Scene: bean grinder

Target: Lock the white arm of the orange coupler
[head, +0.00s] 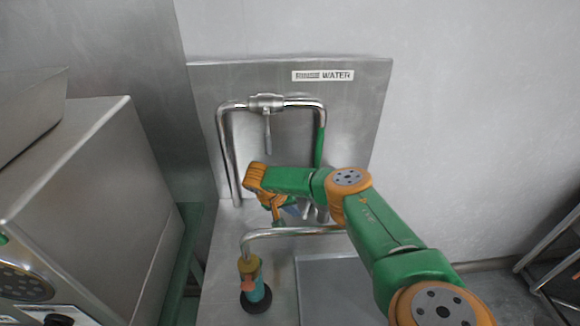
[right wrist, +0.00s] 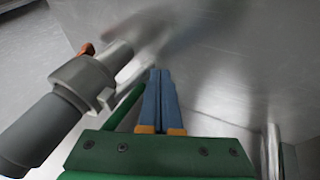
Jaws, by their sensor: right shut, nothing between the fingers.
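The coupler that best fits the task is an ochre-orange collar (head: 249,265) at the down-turned end of a bent steel pipe (head: 290,232). Below it are a teal body with a small red-orange piece and a black round base (head: 256,301). I cannot make out a white arm on it. My right gripper (head: 296,211) is above and behind the coupler, apart from it, and partly hidden by its own arm. Its blue fingers (right wrist: 160,98) are shut and empty in the right wrist view. My left gripper is out of view.
Left of the fingers is a grey pipe with a collar (right wrist: 82,82) and a small orange-brown piece (right wrist: 87,49). A steel pipe loop with a valve (head: 266,102) stands before the backsplash (head: 357,95). A steel machine (head: 95,200) fills the left.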

